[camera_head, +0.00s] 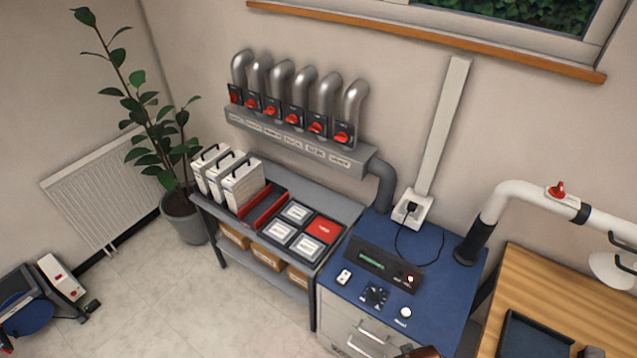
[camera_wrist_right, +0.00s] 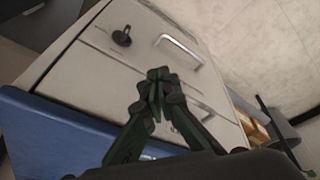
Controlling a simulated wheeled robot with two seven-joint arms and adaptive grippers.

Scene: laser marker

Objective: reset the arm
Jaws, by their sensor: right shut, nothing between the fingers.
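My right gripper (camera_wrist_right: 158,88) shows in the right wrist view. Its dark green and black fingers are closed together with nothing between them. It is in front of the pale drawer cabinet (camera_wrist_right: 95,68), which has metal handles (camera_wrist_right: 183,45) and a black key or knob (camera_wrist_right: 122,37). I cannot tell the exact gap to the cabinet, and no contact shows. In the head view a small dark part at the bottom edge, by the cabinet's front, may be mine. My left gripper is in neither view.
The cabinet's blue top (camera_head: 450,266) carries a control box (camera_head: 385,266) and small switches. A grey shelf (camera_head: 330,272) with binders (camera_head: 243,185) and labelled boxes stands left of it. A wooden table (camera_head: 540,287) is at right. The floor (camera_head: 165,290) at front left has open room.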

